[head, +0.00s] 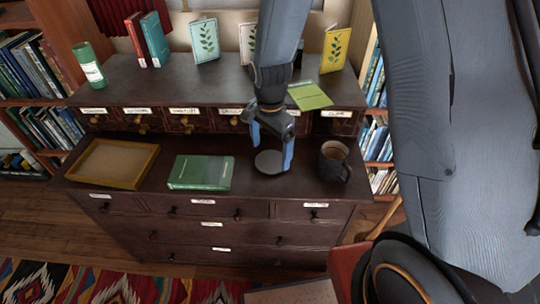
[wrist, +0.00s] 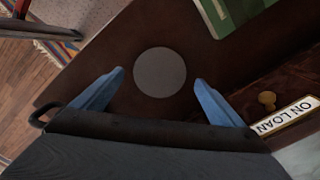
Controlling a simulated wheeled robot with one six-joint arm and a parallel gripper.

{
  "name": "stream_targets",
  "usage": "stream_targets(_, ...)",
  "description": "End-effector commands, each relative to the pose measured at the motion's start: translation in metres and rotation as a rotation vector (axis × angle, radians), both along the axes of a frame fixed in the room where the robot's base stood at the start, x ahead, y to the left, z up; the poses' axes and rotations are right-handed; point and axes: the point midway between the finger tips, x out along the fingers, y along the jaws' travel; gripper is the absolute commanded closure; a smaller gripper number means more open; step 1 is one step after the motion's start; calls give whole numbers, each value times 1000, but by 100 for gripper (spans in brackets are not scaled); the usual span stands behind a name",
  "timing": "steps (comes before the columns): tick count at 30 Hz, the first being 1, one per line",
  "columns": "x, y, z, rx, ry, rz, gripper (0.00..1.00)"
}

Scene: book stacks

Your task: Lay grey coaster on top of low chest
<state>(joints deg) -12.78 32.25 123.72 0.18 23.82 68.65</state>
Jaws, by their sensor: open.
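The grey coaster (head: 269,162) is a flat round disc lying on the dark wooden top of the low chest (head: 245,177), between the green book and the mug. It also shows in the wrist view (wrist: 160,72), lying flat with bare wood around it. My gripper (head: 271,153) is open and empty, with its blue fingers pointing down around the coaster's place. In the wrist view the fingertips (wrist: 159,76) stand on either side of the coaster, apart from it. I cannot tell the exact height of the fingertips above the wood.
A green book (head: 200,172) lies left of the coaster, and a wooden tray (head: 148,178) is further left. A dark mug (head: 334,162) stands close on the right. Behind is a raised row of labelled drawers (head: 185,122) with cards and books on top.

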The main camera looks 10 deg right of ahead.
Motion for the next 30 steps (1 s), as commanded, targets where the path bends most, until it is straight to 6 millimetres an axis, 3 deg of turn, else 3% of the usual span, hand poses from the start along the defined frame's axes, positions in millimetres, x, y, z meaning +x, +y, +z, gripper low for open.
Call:
stream_targets(10, 1, 0, 66, 1, -4, 0, 8)
stream_targets(20, -6, -7, 92, 0, -2, 44, 8)
stream_targets(23, -22, -24, 98, 0, -5, 160, 8)
stream_targets(30, -86, -74, 112, -6, -18, 603, 8)
